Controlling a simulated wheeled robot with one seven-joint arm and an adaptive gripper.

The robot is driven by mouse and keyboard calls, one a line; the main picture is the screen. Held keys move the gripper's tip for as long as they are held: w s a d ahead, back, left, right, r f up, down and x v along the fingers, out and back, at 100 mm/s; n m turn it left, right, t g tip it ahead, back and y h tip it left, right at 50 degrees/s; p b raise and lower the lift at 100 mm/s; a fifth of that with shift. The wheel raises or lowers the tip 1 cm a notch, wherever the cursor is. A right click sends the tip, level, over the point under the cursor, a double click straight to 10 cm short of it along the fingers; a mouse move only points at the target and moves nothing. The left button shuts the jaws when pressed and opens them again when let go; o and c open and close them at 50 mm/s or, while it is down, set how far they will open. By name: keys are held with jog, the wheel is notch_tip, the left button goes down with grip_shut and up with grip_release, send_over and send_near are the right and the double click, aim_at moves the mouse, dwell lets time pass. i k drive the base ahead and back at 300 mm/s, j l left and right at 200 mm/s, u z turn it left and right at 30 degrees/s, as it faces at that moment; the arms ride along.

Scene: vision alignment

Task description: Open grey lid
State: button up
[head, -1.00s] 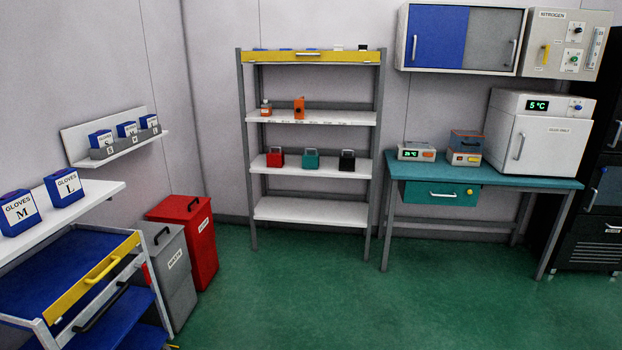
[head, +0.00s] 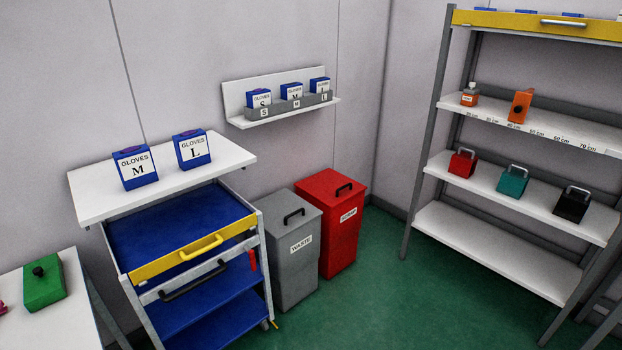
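The grey bin (head: 293,258) labelled WASTE stands on the floor in the head view. Its grey lid (head: 286,210) lies flat on top, shut, with a black handle (head: 294,215) on it. The bin stands between the blue-shelved cart and a red bin. My gripper is not in view.
The red bin (head: 341,237) stands close at the right, also lidded. The cart (head: 190,250) with a yellow-handled drawer is at the left. A shelf rack (head: 490,262) stands at the right. Green floor (head: 400,290) in front of the bins is clear.

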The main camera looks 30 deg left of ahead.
aim_at(282, 212)
jog(key=i+j+u, duration=0.15)
jog(key=i+u, duration=0.25)
jog(key=i+j+u, duration=0.1)
jog(key=u, duration=0.3)
jog(key=i+u, duration=0.35)
jog(key=i+l+u, duration=0.2)
jog(key=i+u, duration=0.2)
jog(key=i+j+z, duration=0.15)
jog(key=i, duration=0.35)
jog(key=i+j+z, duration=0.15)
jog(key=i, duration=0.3)
jog(key=i+j+z, duration=0.15)
jog(key=i+j, duration=0.2)
jog(key=i, duration=0.1)
